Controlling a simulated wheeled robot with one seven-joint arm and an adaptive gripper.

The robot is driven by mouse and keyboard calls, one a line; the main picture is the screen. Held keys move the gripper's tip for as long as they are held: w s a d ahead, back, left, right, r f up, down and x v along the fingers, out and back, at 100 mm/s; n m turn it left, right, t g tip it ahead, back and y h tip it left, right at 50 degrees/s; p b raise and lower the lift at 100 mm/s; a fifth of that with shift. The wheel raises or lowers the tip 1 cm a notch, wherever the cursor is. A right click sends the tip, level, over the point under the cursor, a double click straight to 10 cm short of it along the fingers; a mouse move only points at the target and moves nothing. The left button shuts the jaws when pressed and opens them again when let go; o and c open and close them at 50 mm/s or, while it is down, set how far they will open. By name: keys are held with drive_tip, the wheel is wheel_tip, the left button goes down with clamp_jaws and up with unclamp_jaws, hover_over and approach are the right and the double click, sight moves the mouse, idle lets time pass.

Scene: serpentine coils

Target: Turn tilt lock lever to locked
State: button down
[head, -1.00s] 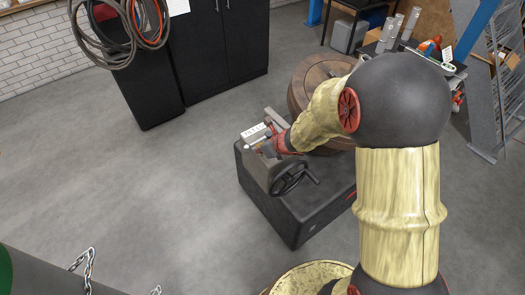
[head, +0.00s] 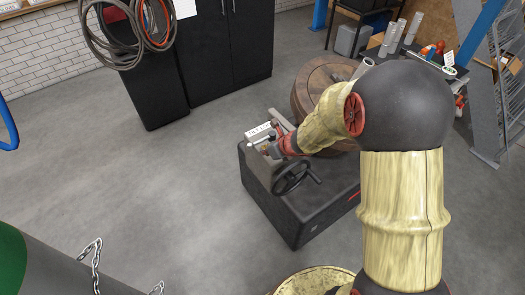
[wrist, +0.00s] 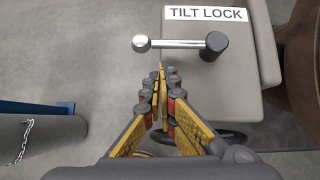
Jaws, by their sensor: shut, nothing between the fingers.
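The tilt lock lever (wrist: 180,44) is a chrome rod with a ball knob (wrist: 141,43) at its left end and a dark pivot (wrist: 214,46) at its right end. It lies about horizontal in the wrist view, just below the white TILT LOCK label (wrist: 206,14). My gripper (wrist: 160,70) is shut and empty. Its fingertips are just below the middle of the rod in the wrist view; I cannot tell whether they touch it. In the head view my gripper (head: 272,147) is at the machine's top, and my arm hides part of it.
The lever is on a grey housing on a dark box-shaped base (head: 300,215). A black handwheel (head: 293,178) is on its front. A wooden barrel-like thing (head: 318,85) stands behind. A chain (wrist: 22,140) hangs at the left. Floor left of the machine is clear.

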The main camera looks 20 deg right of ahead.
drive_tip(key=p+v, duration=0.3)
drive_tip(key=v, duration=0.7)
drive_tip(key=shift+s+p, duration=0.4)
drive_tip(key=shift+s, duration=0.05)
